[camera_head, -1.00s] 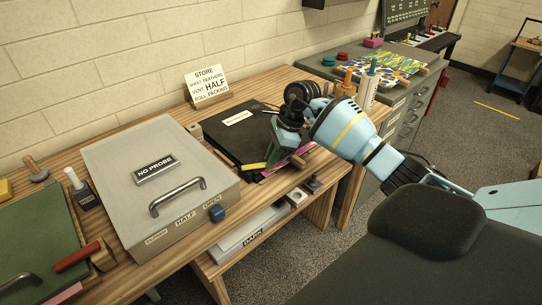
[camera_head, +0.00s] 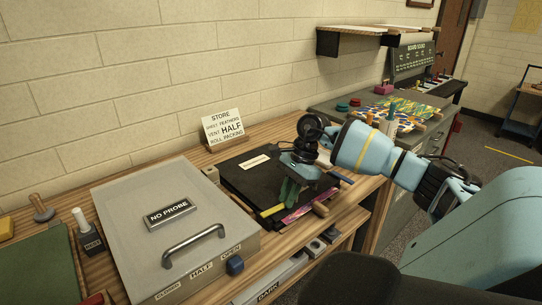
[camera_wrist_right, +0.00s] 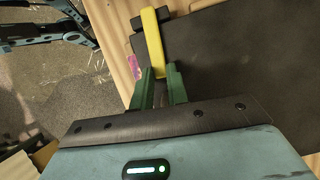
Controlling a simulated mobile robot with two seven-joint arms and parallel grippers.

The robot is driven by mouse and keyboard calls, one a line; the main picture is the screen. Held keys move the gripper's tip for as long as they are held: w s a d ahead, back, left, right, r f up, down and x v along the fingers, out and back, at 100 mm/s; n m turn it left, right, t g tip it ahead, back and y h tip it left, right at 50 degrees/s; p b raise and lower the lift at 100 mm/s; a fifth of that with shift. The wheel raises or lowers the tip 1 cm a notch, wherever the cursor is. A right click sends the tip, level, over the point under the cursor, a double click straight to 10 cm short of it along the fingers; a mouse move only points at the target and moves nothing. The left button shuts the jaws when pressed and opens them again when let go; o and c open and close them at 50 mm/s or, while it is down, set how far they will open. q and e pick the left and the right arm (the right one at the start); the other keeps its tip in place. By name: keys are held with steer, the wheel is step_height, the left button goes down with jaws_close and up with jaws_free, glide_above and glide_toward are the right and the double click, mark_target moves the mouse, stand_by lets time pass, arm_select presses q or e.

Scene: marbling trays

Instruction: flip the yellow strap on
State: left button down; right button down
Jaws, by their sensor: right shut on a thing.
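The yellow strap (camera_head: 271,211) is at the front edge of the black folder (camera_head: 242,172) on the wooden bench. In the right wrist view the strap (camera_wrist_right: 153,40) runs down between the green fingertips. My right gripper (camera_head: 289,198) is over the folder's front edge, pointing down, and is shut on the strap; it also shows in the right wrist view (camera_wrist_right: 158,80). The strap's far end lies near a dark block at the folder's edge. The gripper hides part of the folder. My left gripper is not in view.
A grey lidded box (camera_head: 128,222) marked NO PROBE, with a metal handle and blue knob (camera_head: 235,265), stands left of the folder. A STORE sign (camera_head: 222,128) stands behind.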

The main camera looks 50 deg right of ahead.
steer(key=shift+w+d+n+b, duration=0.1)
steer(key=shift+w+n+b, duration=0.35)
steer(key=shift+n+b, duration=0.15)
steer(key=c, duration=1.4)
jaws_free()
steer(key=shift+o, duration=0.2)
steer(key=v, duration=0.6)
steer(key=shift+w+d+r, duration=0.1)
steer(key=shift+d+r, duration=0.1)
steer(key=shift+r, duration=0.05)
steer(key=shift+d+r, duration=0.25)
steer(key=shift+r, duration=0.3)
steer(key=shift+g, duration=0.3)
